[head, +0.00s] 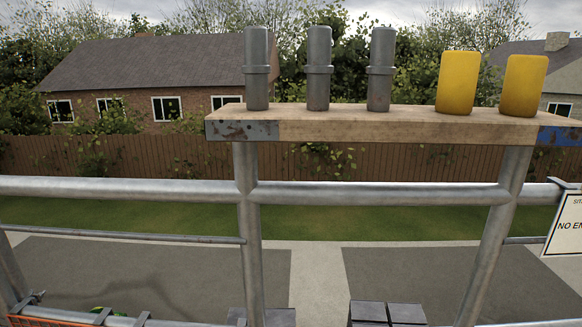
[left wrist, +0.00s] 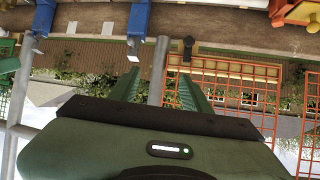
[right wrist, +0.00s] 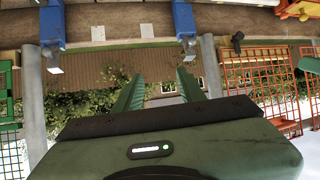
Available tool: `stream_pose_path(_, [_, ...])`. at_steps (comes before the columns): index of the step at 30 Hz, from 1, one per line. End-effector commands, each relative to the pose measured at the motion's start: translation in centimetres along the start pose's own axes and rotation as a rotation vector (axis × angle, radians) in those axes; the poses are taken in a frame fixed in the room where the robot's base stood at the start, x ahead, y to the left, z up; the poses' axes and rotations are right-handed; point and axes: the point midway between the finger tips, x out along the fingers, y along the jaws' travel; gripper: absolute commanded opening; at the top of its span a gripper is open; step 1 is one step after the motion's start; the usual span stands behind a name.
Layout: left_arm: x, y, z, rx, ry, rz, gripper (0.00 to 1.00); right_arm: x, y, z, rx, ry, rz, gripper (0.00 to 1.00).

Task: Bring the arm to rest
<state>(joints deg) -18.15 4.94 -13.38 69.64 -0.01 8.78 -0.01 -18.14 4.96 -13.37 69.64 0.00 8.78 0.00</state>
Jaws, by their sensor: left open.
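My left gripper (left wrist: 159,76) shows in the left wrist view as two green fingers standing apart, with nothing between them. My right gripper (right wrist: 160,76) shows in the right wrist view in the same way, its green fingers apart and empty. Neither gripper nor arm shows in the head view, so where they are relative to the plank cannot be told from there. Both wrist pictures look upside down, with sky at the bottom and a wooden fence behind the fingers.
A wooden plank (head: 400,122) on scaffold poles carries several grey cylinders (head: 318,70) and two yellow blocks (head: 458,82). A metal rail (head: 380,195) crosses below it. An orange mesh (left wrist: 240,90) and blue brackets (left wrist: 138,20) show in the left wrist view. A sign (head: 567,225) hangs right.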

Motion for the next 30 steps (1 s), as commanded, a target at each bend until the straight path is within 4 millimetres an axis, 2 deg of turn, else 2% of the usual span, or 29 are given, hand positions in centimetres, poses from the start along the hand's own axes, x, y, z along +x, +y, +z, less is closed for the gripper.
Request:
stream_pose_path(1, [-2.5,-0.3,2.2,-0.002,-0.124,-0.005,0.48,-2.4,0.3,2.2,0.002,-0.124,0.005,0.4])
stream_pose_path(3, [-5.2,-0.5,6.9,-0.005,-0.287,-0.01,0.48,-5.2,0.5,6.9,0.005,-0.287,0.01,0.4])
stream_pose_path(5, [-8.1,-0.7,10.6,-0.008,-0.42,-0.014,0.48,-8.1,0.7,10.6,0.008,-0.42,0.014,0.4])
stream_pose_path(6, [-10.1,-0.8,12.7,-0.01,-0.504,-0.017,0.48,-10.2,0.7,12.7,0.01,-0.503,0.016,0.4])
stream_pose_path(9, [-15.3,-0.9,17.1,-0.015,-0.685,-0.021,0.48,-15.3,0.8,17.1,0.015,-0.686,0.021,0.4])
stream_pose_path(12, [-19.6,-0.9,20.1,-0.02,-0.82,-0.024,0.48,-19.6,0.9,20.1,0.02,-0.821,0.024,0.4])
stream_pose_path(15, [-22.5,-0.9,21.9,-0.024,-0.905,-0.026,0.48,-22.5,0.9,21.9,0.024,-0.906,0.025,0.4])
stream_pose_path(18, [-23.8,-0.9,22.8,-0.025,-0.946,-0.026,0.48,-23.8,0.8,22.8,0.025,-0.946,0.026,0.4])
stream_pose_path(30, [-23.9,-0.8,22.9,-0.026,-0.95,-0.026,0.48,-23.9,0.8,22.9,0.026,-0.95,0.026,0.4])
